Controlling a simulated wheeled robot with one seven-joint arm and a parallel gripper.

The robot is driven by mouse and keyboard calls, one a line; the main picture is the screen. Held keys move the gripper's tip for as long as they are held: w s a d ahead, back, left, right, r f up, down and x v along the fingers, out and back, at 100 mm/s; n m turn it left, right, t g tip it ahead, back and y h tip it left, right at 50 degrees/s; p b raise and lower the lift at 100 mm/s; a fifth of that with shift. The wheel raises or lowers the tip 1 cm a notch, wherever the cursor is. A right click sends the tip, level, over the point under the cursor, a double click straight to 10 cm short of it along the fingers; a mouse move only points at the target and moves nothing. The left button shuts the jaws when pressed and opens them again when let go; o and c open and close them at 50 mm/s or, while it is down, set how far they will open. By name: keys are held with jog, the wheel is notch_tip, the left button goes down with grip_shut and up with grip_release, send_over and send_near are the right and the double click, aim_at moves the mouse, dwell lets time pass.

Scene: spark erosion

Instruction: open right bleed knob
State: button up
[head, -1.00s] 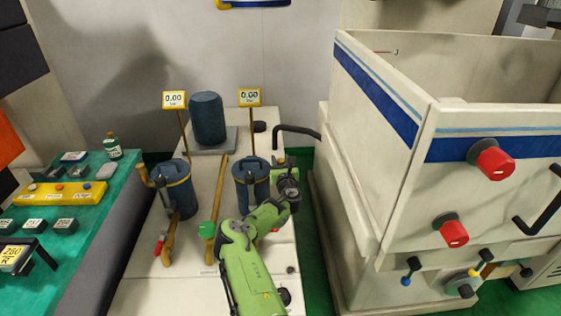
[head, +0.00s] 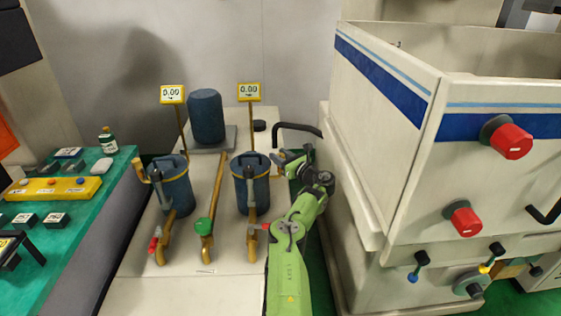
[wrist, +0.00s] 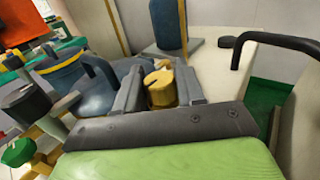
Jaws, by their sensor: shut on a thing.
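The right blue filter canister (head: 250,190) stands upright on the pale bench, with a dark handle on its lid. In the wrist view the canister (wrist: 95,95) is to the left of my gripper. A brass knob with a slot in its top, which looks like the right bleed knob (wrist: 160,88), sits between my two grey fingers. My gripper (wrist: 159,80) is shut on it. In the head view my gripper (head: 282,160) is at the upper right of the canister, and the knob cannot be made out there.
The left canister (head: 170,190) stands to the left. A green-knobbed valve (head: 203,227) is between the canisters' pipes. A black bent handle (head: 298,128) rises behind my gripper. The large white machine cabinet (head: 385,130) stands close on the right of my arm.

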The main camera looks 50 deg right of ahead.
aim_at(281, 154)
dwell(0.4)
jog(key=o, duration=0.9)
jog(key=shift+r, duration=0.1)
notch_tip(281, 154, up, 10)
jog(key=shift+f+p, duration=0.1)
jog(key=shift+p, duration=0.85)
